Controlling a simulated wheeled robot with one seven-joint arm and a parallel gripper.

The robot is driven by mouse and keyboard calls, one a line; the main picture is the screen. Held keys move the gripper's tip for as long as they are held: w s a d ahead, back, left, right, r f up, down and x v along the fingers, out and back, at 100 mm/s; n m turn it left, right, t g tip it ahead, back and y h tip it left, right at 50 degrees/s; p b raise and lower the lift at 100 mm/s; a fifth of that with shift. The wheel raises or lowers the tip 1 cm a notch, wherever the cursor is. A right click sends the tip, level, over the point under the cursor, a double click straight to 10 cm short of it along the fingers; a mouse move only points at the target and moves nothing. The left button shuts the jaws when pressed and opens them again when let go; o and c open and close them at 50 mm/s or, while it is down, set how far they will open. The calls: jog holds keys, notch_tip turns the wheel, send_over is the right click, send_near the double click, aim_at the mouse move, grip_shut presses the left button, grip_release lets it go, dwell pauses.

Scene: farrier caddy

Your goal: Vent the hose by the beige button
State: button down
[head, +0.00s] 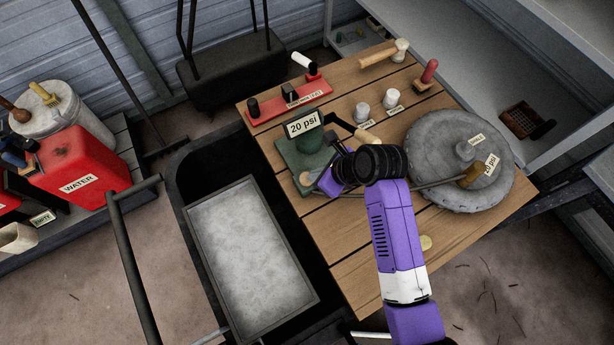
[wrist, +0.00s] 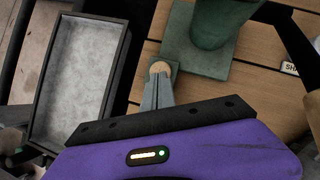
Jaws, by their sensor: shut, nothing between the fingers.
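The beige button (wrist: 160,68) is a small round disc on a low green block beside the green pump-like stand (wrist: 215,25) in the wrist view. In the head view the button (head: 306,179) shows beside my gripper, and the green stand (head: 308,143) carries a "20 psi" sign (head: 304,124). My gripper (wrist: 158,82) is shut and empty. Its fingertips are right at the near edge of the button in the wrist view; whether they touch or press it I cannot tell. In the head view my purple wrist partly hides the stand's base. I cannot make out the hose for sure.
A red tray (head: 290,103) and white knobs (head: 391,98) stand farther back. A grey-lined bin (head: 250,260) is at left, beside a red water can (head: 75,160).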

jog(key=shift+f, duration=0.1)
jog(key=shift+f, duration=0.35)
jog(key=shift+f+b, duration=0.5)
jog(key=shift+f, duration=0.4)
jog(key=shift+r, duration=0.1)
notch_tip(320, 180, up, 6)
jog(key=p, duration=0.8)
jog(key=v, duration=0.7)
jog(key=shift+d+r+b, duration=0.25)
jog(key=shift+b, duration=0.05)
jog(key=shift+s, duration=0.15)
